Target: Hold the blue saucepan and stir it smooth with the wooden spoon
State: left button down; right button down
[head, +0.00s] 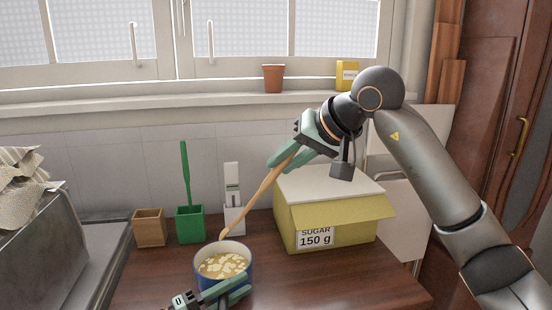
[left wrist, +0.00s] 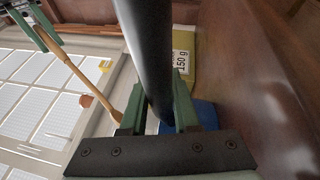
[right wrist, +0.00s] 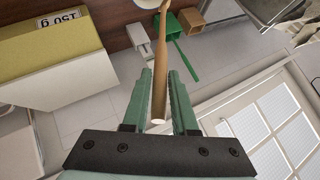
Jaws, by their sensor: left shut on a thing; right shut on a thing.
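The blue saucepan (head: 247,278) stands on the dark wooden counter at the bottom of the head view. It holds a yellowish liquid with several pale lumps (head: 224,265). My left gripper (head: 232,290) is shut on its handle, the dark bar (left wrist: 148,50) between the fingers in the left wrist view. My right gripper (head: 290,155) is shut on the upper end of the wooden spoon (head: 262,189), above the counter. The spoon slants down to the left, with its lower end at the pan's far rim. I cannot tell whether the tip touches the rim or the liquid.
A yellow sugar box (head: 292,227) stands right of the pan. Behind the pan are a green holder with a brush (head: 190,224), a wooden pot (head: 150,228) and a white holder (head: 234,218). A metal box (head: 40,240) is at left. Bare counter (head: 330,280) lies right of the pan.

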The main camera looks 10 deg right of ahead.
jog(key=s+d+f, duration=0.2)
jog(key=d+f, duration=0.1)
jog(key=f, duration=0.1)
jog(key=w+a+f, duration=0.2)
jog(key=a+f, duration=0.2)
jog(key=f, duration=0.3)
jog(key=shift+w, duration=0.25)
dwell(0.3)
jog(key=shift+f, duration=0.1)
